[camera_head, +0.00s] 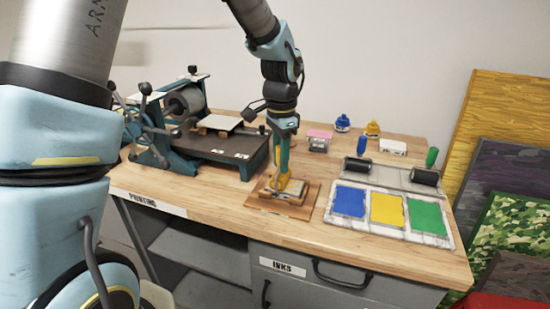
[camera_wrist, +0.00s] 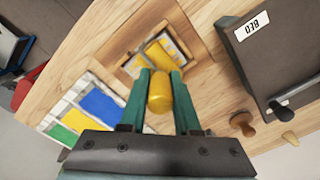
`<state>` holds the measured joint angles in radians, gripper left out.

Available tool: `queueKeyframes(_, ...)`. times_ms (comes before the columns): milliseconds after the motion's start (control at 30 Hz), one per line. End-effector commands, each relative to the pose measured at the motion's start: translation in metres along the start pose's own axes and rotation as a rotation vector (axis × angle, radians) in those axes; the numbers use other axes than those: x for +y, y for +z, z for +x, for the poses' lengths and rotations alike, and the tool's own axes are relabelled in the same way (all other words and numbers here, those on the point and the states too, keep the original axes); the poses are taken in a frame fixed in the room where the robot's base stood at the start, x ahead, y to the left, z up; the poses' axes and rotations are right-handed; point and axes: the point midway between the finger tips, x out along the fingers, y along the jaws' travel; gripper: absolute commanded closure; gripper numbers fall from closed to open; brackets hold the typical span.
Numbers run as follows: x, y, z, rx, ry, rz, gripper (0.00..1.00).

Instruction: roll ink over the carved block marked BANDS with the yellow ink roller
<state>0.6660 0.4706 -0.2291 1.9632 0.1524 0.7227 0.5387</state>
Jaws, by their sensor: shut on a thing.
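My gripper (camera_head: 283,166) is shut on the yellow handle of the yellow ink roller (camera_head: 289,183). The handle shows between the fingers in the wrist view (camera_wrist: 159,92), and the roller's yellow cylinder (camera_wrist: 160,55) lies beyond it. The roller is over a small block in a wooden frame (camera_head: 254,198) at the bench front, apparently on or very close to it. The block's face shows some yellow at the roller. Its marking cannot be read. The ink slab (camera_head: 447,240), with blue, yellow and green patches (camera_head: 387,209), lies right of the frame.
A printing press (camera_head: 225,150) stands left of my gripper, its bed close by. Two dark rollers (camera_head: 357,165) (camera_head: 424,177) rest behind the ink slab. Ink bottles (camera_head: 343,123) and a pink-topped box (camera_head: 319,140) stand at the back. Bare bench shows at the front left.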

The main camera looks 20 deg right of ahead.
Motion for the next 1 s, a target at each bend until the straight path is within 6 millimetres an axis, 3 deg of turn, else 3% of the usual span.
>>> queueKeyframes(1000, 0.030, -0.029, 0.000, 0.000, 0.000, 0.000, 1.00)
